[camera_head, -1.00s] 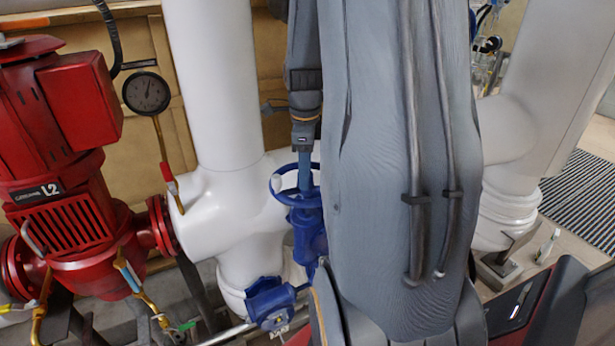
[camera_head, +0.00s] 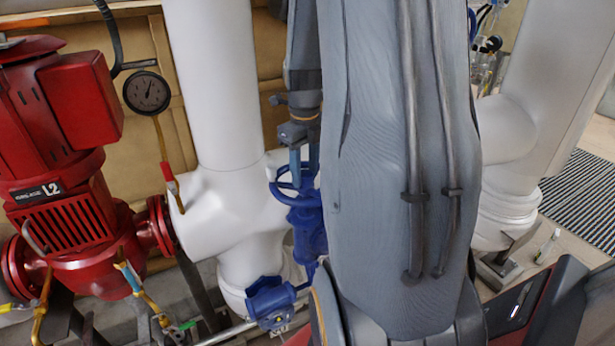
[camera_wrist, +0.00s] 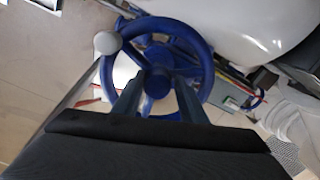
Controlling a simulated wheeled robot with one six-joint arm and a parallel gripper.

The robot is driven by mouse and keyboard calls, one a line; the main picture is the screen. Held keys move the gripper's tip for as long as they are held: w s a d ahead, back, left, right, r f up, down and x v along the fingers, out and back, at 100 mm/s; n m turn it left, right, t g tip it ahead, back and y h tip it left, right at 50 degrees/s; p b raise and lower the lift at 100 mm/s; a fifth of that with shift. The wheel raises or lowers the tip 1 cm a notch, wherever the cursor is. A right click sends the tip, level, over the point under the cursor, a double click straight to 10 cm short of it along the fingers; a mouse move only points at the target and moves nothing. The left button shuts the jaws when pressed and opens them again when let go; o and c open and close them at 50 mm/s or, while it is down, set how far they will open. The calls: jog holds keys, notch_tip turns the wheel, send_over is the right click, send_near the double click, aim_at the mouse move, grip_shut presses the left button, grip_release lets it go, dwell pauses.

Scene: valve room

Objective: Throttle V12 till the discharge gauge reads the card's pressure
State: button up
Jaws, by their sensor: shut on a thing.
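A blue valve with a handwheel (camera_head: 288,190) stands beside the white pipe; its label is too small to read. In the wrist view the blue handwheel (camera_wrist: 205,60) shows from above, with a pale round knob (camera_wrist: 107,42) on its rim at upper left. My gripper (camera_wrist: 158,95) has its two fingers on either side of the wheel's hub and is shut on the handwheel; the exact contact is partly hidden. In the head view my gripper (camera_head: 303,170) points down onto the wheel. A round gauge (camera_head: 147,92) has its needle near the top, its numbers unreadable. No card shows.
A red pump (camera_head: 65,190) marked L2 stands at the left. Thick white pipes (camera_head: 213,90) rise close behind the valve and at the right. A striped mat (camera_head: 580,200) lies on open floor at far right.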

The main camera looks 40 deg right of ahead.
jog(key=o, duration=0.9)
jog(key=shift+s+a+f+g, duration=0.15)
jog(key=shift+s+a+f, duration=0.15)
jog(key=shift+f, duration=0.15)
jog(key=shift+s+a+f+g, duration=0.15)
jog(key=shift+s+f, duration=0.15)
jog(key=shift+f, duration=0.1)
jog(key=shift+o, duration=0.5)
jog(key=shift+a, duration=0.15)
jog(key=shift+w+r+p, duration=0.15)
jog(key=shift+r+p, duration=0.25)
jog(key=shift+r, duration=0.1)
jog(key=r, duration=0.1)
jog(key=d+r, duration=0.1)
jog(key=shift+d+r+p, duration=0.25)
jog(key=shift+r+p, duration=0.05)
jog(key=shift+p, duration=0.1)
jog(key=shift+w+a+r, duration=0.1)
jog(key=shift+a+r, duration=0.1)
jog(key=shift+r, duration=0.35)
jog(key=shift+w+a+r, duration=0.1)
jog(key=shift+a+r, duration=0.1)
jog(key=shift+r, duration=0.3)
jog(key=shift+d+r, duration=0.15)
jog(key=shift+r, duration=0.4)
